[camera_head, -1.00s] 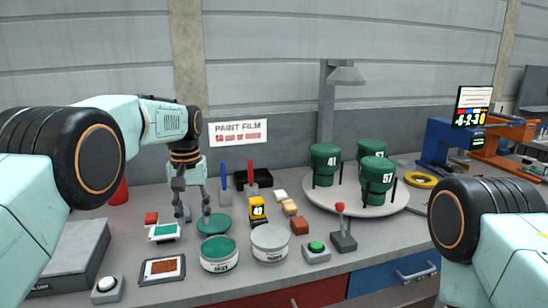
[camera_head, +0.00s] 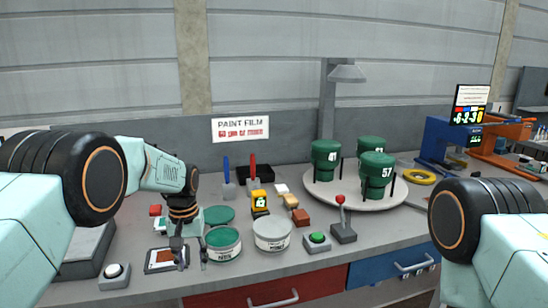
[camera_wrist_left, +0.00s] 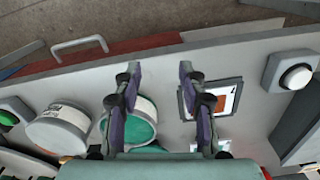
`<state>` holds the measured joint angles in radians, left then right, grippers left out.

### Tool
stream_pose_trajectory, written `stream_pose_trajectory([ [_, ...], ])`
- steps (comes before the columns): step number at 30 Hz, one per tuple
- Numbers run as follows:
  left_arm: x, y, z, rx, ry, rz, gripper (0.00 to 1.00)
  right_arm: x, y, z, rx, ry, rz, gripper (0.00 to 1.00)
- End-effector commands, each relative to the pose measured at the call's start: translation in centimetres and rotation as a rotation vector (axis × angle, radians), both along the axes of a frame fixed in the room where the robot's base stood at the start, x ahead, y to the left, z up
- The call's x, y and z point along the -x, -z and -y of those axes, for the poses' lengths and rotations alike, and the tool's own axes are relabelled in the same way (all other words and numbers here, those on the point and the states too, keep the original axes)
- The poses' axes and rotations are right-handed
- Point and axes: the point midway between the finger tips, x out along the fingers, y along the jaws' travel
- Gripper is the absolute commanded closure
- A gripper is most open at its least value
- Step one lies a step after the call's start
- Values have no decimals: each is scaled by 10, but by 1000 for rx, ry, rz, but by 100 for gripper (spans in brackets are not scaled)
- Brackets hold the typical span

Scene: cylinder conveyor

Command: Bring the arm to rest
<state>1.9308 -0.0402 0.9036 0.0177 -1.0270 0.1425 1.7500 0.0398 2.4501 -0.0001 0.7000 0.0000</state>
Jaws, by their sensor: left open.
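My left gripper (camera_head: 190,258) hangs low over the front left of the bench in the head view, fingers down. It is open and empty, between a framed card with a brown patch (camera_head: 160,262) and a green-topped can (camera_head: 223,240). In the left wrist view the two fingers (camera_wrist_left: 158,78) are spread apart, with the can (camera_wrist_left: 143,108) by one finger and the card (camera_wrist_left: 222,98) by the other. Whether the fingers touch either cannot be told. My right arm shows at the right edge of the head view, but its gripper is out of sight.
A white can (camera_head: 272,236), a green button box (camera_head: 317,240) and a red-knobbed lever (camera_head: 342,222) stand to the right. A round turntable (camera_head: 335,196) carries green containers. A white button box (camera_head: 115,274) is at the left front. Drawers (camera_head: 270,291) run below the bench edge.

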Motion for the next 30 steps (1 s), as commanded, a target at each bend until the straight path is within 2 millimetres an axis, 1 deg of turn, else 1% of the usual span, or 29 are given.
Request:
stream_pose_trajectory([
  [1,11,25,-2,0,1,-10,59,0,5,0,0,0,0,31],
  [2,17,38,-3,0,2,-11,59,0,7,0,0,0,0,31],
  [3,26,55,-5,0,3,-11,59,0,9,0,0,0,0,31],
  [5,40,81,-7,0,6,-11,59,0,13,0,0,0,0,31],
  [6,51,97,-9,0,9,-11,59,0,15,0,0,0,0,31],
  [8,67,120,-11,0,11,-11,59,0,18,0,0,0,0,31],
  [9,79,135,-12,0,13,-10,59,0,21,0,0,0,0,31],
  [11,98,156,-14,0,16,-11,59,0,24,0,0,0,0,31],
  [12,113,170,-15,0,19,-11,59,0,26,0,0,0,0,31],
  [14,134,190,-17,0,23,-11,59,0,30,0,0,0,0,31],
  [15,149,201,-18,0,25,-12,59,0,32,0,0,0,0,31],
  [17,172,218,-19,0,29,-11,59,0,36,0,0,0,0,31],
  [18,189,228,-20,0,31,-11,59,0,38,0,0,0,0,31],
  [20,215,242,-22,1,34,-13,59,0,42,0,0,0,0,31],
  [21,232,250,-22,2,37,-13,59,0,45,0,0,0,0,31],
  [23,259,260,-23,1,42,-12,59,0,48,0,0,0,0,31],
  [24,277,265,-24,1,45,-12,59,0,51,0,0,0,0,31],
  [26,305,271,-24,3,49,-13,59,0,55,0,0,0,0,31],
  [27,324,274,-24,3,52,-14,59,0,58,0,0,0,0,31],
  [29,352,276,-25,4,57,-12,59,0,62,0,0,0,0,31],
  [30,371,276,-25,5,60,-13,59,0,64,0,0,0,0,31],
])
